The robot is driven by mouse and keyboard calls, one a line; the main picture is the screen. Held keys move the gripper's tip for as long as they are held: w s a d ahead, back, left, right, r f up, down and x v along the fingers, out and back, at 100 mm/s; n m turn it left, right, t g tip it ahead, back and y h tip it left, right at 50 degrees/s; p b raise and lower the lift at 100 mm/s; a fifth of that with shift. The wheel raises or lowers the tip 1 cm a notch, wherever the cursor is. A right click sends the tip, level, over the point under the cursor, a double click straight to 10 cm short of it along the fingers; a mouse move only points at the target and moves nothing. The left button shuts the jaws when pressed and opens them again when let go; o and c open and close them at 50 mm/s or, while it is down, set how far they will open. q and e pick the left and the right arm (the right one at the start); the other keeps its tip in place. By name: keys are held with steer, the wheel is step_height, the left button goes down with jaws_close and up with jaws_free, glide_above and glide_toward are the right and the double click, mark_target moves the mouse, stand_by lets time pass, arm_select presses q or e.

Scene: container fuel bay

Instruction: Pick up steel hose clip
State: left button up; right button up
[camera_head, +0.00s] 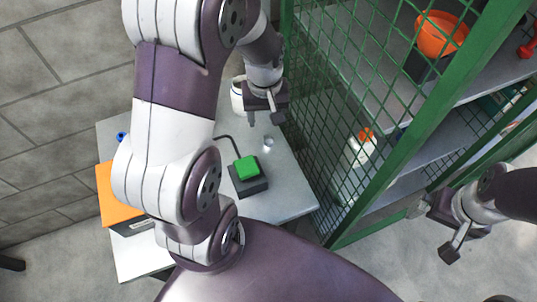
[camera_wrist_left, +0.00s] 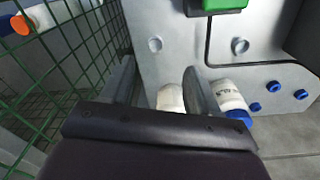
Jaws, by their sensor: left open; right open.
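A small steel hose clip (camera_head: 267,142) lies on the grey table, between the green button and my left gripper. In the left wrist view two similar silver rings show on the table, one on the cage side (camera_wrist_left: 155,45) and one beyond the black cable (camera_wrist_left: 240,46). My left gripper (camera_head: 263,119) is open and empty above the table's far end, apart from the clip. Its fingers (camera_wrist_left: 160,85) also show in the left wrist view. My right gripper (camera_head: 437,232) is open and empty at the right, away from the table.
A green button on a black box (camera_head: 250,185) stands on the table (camera_head: 285,190). A green mesh cage (camera_head: 320,110) borders its right side. White containers (camera_wrist_left: 232,95) stand near my left fingers. Several blue rings (camera_wrist_left: 273,87) lie to the right. My arm hides part of the table.

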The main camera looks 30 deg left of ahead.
mark_target(268, 139)
arm_select(q)
steer(key=w+f+n, duration=0.1)
steer(key=f+n, duration=0.1)
steer(key=f, duration=0.2)
steer(key=f+n, duration=0.2)
steer(key=f, duration=0.2)
steer(key=w+a+f+n, duration=0.1)
steer(key=f+n, duration=0.1)
steer(key=f, duration=0.2)
steer(key=shift+w+f, duration=0.25)
steer(key=shift+w, duration=0.05)
steer(key=c, duration=1.1)
